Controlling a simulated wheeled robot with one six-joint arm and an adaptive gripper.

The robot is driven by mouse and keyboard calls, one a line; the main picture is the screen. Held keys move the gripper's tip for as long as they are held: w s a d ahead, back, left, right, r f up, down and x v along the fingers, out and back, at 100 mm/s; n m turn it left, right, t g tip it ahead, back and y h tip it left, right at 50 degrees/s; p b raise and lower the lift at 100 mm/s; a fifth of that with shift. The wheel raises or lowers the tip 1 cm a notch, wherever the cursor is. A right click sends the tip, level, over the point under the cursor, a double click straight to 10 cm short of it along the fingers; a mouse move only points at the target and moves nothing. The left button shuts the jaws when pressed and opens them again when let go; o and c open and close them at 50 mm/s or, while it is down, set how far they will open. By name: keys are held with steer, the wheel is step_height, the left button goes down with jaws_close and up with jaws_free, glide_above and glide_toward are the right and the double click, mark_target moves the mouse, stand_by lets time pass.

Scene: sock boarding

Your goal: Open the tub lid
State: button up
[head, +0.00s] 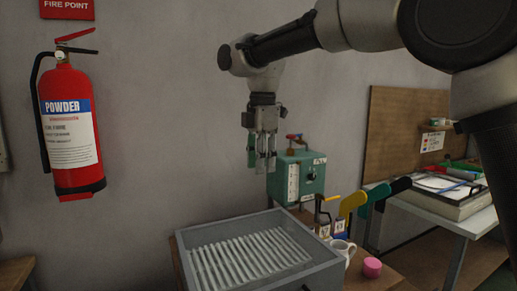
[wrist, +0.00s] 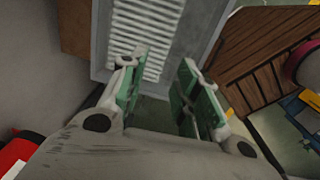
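A grey rectangular tub (head: 330,272) stands at the bottom middle of the head view, with a row of white ribs showing inside its rim. It also shows at the top of the wrist view (wrist: 205,28). I cannot make out a separate lid or handle on it. My gripper (head: 262,168) hangs above and behind the tub, fingers pointing down, clear of it. In the wrist view the two green-padded fingers (wrist: 162,85) stand apart with nothing between them. My gripper is open and empty.
A teal machine (head: 297,178) with a red-handled valve stands behind the tub. A white mug (head: 342,250) and a pink round object (head: 372,267) are right of it. Yellow, green and black shapes (head: 353,204) rise nearby. A red extinguisher (head: 70,130) hangs left; a side table (head: 455,222) stands right.

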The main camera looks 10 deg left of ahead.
steer(key=shift+w+a+r, duration=0.2)
steer(key=shift+w+r, duration=0.15)
steer(key=shift+r, duration=0.35)
steer(key=shift+w+a+r, duration=0.2)
steer(key=shift+w+r, duration=0.15)
steer(key=shift+r, duration=0.35)
